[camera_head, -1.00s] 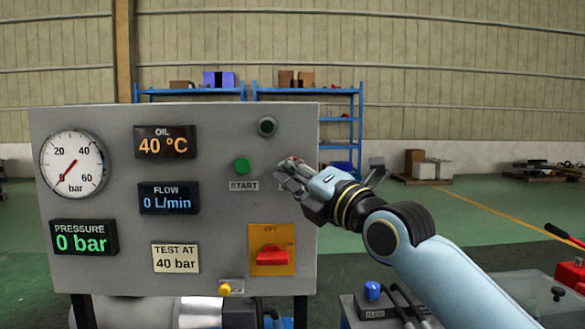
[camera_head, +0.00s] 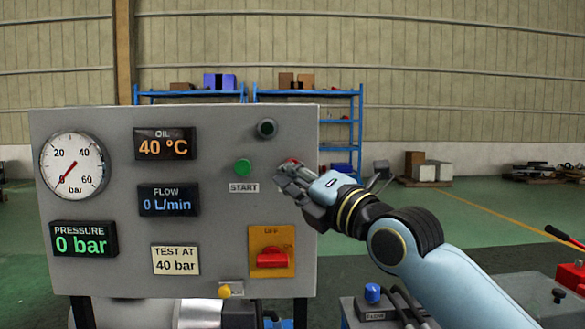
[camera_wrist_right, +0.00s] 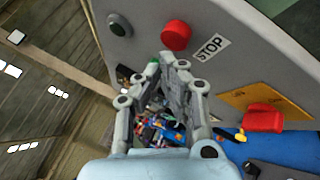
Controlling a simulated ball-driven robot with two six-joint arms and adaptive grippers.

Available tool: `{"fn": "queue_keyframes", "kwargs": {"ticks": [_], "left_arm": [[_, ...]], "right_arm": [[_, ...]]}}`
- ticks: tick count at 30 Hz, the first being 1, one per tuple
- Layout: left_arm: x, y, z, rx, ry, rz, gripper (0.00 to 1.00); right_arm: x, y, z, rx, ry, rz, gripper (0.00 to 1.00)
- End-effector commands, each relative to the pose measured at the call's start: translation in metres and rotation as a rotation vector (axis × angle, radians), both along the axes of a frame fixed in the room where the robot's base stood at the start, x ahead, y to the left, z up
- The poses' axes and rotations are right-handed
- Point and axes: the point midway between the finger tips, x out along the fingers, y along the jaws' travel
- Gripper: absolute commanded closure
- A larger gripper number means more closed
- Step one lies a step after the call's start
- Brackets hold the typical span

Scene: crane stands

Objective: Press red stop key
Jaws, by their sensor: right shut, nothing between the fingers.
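The red stop key (camera_wrist_right: 176,36) is a round red button on the grey panel, beside a STOP label (camera_wrist_right: 210,47) in the right wrist view. In the head view only a sliver of red shows above my fingers, and the label is hidden behind them. My right gripper (camera_head: 284,172) is shut and empty at the panel's right side. In the wrist view its fingertips (camera_wrist_right: 168,62) lie just below the key in the picture. I cannot tell whether they touch it. My left gripper is in neither view.
The grey panel (camera_head: 120,283) also carries a green start button (camera_head: 243,167), a dark lamp (camera_head: 267,127) and a red rotary switch (camera_head: 271,258) on a yellow plate. Its displays read 40 °C, 0 L/min and 0 bar. A blue shelf (camera_head: 358,130) stands behind.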

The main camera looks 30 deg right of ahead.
Motion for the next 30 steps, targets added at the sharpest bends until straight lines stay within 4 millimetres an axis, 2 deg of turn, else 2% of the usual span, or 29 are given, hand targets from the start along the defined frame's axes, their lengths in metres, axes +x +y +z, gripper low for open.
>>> {"fn": "queue_keyframes", "kwargs": {"ticks": [7,21,30], "left_arm": [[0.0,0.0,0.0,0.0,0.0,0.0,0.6],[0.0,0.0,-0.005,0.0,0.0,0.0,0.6],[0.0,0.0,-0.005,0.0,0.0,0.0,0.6]], "right_arm": [[-0.003,0.002,0.0,0.001,-0.001,0.001,1.0],[-0.042,0.02,-0.001,0.0,-0.001,0.0,1.0],[-0.045,0.022,0.0,-0.001,0.0,0.0,1.0]]}}
